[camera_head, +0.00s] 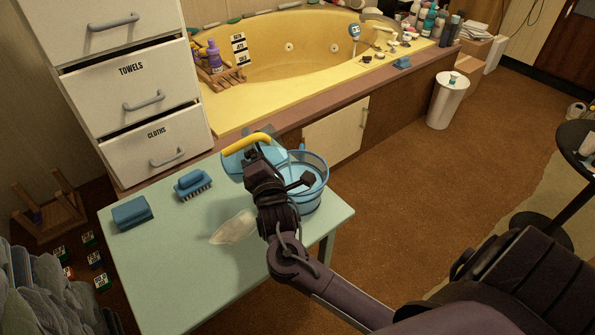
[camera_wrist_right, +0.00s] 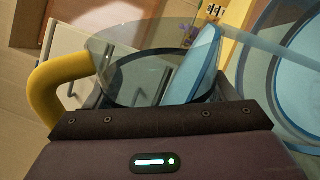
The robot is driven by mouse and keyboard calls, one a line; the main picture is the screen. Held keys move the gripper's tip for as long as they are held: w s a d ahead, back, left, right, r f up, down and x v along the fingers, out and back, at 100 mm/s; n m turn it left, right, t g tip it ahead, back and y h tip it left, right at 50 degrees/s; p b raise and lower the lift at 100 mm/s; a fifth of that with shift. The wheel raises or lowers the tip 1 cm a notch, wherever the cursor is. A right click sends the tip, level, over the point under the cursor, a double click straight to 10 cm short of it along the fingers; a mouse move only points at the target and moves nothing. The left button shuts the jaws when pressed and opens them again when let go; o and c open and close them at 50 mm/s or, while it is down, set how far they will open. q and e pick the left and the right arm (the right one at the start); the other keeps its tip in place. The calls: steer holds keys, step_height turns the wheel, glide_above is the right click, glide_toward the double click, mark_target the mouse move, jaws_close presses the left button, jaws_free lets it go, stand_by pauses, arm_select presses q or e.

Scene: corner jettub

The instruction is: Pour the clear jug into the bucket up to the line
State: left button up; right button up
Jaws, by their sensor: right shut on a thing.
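The clear jug (camera_wrist_right: 130,75) with a yellow handle (camera_head: 247,143) is tilted in my right gripper (camera_head: 262,158), which is shut on it. Blue liquid (camera_wrist_right: 197,72) lies against its side in the right wrist view. A pale stream (camera_wrist_right: 270,50) runs from its lip toward the bucket (camera_wrist_right: 285,100). In the head view the see-through blue bucket (camera_head: 316,190) stands at the table's right corner, just right of the jug, with liquid inside. My gripper and arm hide part of the bucket, and I cannot make out its line. My left gripper is not in view.
The pale green table (camera_head: 165,270) also holds a blue sponge (camera_head: 132,213), a blue brush (camera_head: 192,184) and a pale translucent patch (camera_head: 233,228). Behind are white drawers (camera_head: 140,90) and the yellow tub (camera_head: 290,50). Brown floor (camera_head: 410,180) is open at right.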

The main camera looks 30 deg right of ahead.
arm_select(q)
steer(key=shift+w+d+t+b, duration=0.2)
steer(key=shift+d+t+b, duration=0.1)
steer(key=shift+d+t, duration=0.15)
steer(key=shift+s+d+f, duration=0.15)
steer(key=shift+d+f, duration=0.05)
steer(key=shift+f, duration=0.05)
arm_select(e)
steer(key=shift+m, duration=0.3)
